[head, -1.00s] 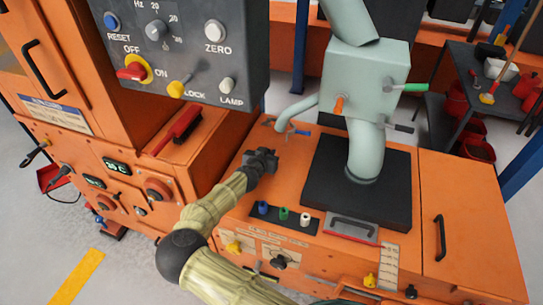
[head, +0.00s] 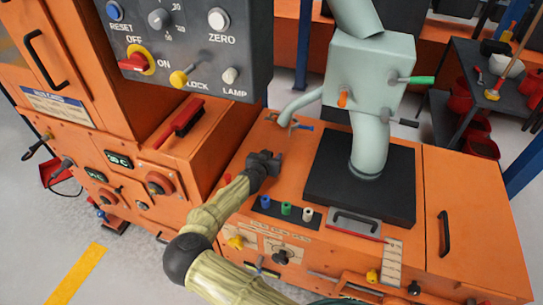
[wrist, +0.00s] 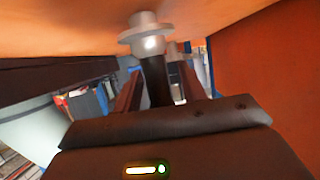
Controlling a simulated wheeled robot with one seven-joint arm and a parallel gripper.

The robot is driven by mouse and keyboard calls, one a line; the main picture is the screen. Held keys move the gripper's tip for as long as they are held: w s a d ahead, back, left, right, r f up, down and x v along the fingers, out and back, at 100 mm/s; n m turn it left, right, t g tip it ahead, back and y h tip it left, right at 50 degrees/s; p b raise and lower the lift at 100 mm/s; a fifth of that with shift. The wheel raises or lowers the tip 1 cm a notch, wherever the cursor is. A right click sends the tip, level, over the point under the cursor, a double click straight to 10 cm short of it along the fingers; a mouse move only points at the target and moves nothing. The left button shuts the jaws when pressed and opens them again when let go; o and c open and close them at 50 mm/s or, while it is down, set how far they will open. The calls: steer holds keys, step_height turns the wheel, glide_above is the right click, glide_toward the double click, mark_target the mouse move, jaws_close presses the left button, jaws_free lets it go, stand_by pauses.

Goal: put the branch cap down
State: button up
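A grey metal flanged piece, which I take for the branch cap (wrist: 148,38), shows at the top of the wrist view, close against the orange surface. A black stem (wrist: 156,82) runs from it between my fingers. My gripper (wrist: 160,78) has a finger on each side of the stem, with a bright gap showing at the right. Contact with the surface is unclear. In the head view my gripper (head: 275,163) is low over the orange deck, and the cap cannot be made out there. The pale green branch pipe (head: 296,108), with a blue-handled fitting, is just beyond it.
A pale green bucket elevator housing (head: 368,75) rises from a black base plate (head: 395,185) to the right. Blue, green and white plugs stand on a black strip (head: 330,217) in front. A dark control panel (head: 190,45) overhangs at upper left. Bare orange deck (head: 295,155) lies right of my gripper.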

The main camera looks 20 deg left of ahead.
steer(key=shift+w, duration=0.15)
steer(key=shift+s+a+r, duration=0.2)
steer(key=shift+s, duration=0.1)
steer(key=shift+s+d, duration=0.1)
steer(key=shift+s, duration=0.15)
steer(key=p+v, duration=0.1)
steer(key=v, duration=1)
steer(key=shift+d+p, duration=0.15)
steer(key=shift+p, duration=0.15)
